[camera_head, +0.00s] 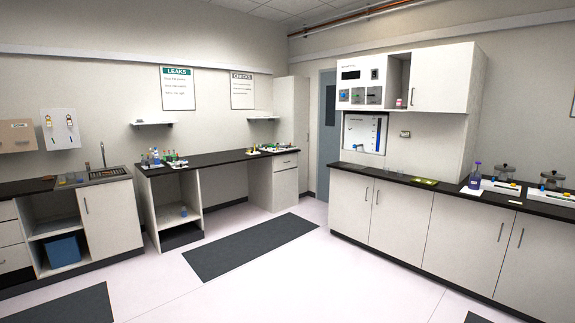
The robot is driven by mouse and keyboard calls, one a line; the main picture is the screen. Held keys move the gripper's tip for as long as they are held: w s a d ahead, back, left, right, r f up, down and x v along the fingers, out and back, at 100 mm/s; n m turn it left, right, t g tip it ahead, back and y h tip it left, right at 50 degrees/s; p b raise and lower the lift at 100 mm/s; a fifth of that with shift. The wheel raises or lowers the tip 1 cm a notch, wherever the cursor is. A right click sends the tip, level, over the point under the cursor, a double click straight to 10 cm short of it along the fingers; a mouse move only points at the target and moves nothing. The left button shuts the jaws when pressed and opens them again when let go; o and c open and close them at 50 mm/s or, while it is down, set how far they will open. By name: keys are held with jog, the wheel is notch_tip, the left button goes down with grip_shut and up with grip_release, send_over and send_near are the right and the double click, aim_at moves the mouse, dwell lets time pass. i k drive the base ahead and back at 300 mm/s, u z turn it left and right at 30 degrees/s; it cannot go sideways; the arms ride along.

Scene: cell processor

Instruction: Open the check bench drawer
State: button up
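The check bench is the right part of the dark-topped bench (222,159) along the back wall, beneath a sign headed CHECKS (242,90). At its right end is a pale cabinet with a drawer (286,162) just under the worktop. The drawer has a small dark handle and looks shut, its front flush with the cabinet. A taller door panel (286,186) sits below it. The drawer is far off across the room. My gripper is not in view.
Dark floor mats lie in front of the bench (250,246) and at lower left (70,307). Pale floor (165,285) is clear between them. A long counter (400,210) runs along the right. A sink unit (100,174) and blue bin (64,250) stand left.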

aim_at(277, 160)
jog(key=u, duration=0.05)
jog(key=i, duration=1.15)
jog(key=u, duration=0.2)
jog(key=i, duration=2.75)
jog(key=u, duration=0.15)
jog(key=i, duration=2.7)
jog(key=z, duration=0.2)
jog(key=i, duration=3)
jog(key=z, duration=0.15)
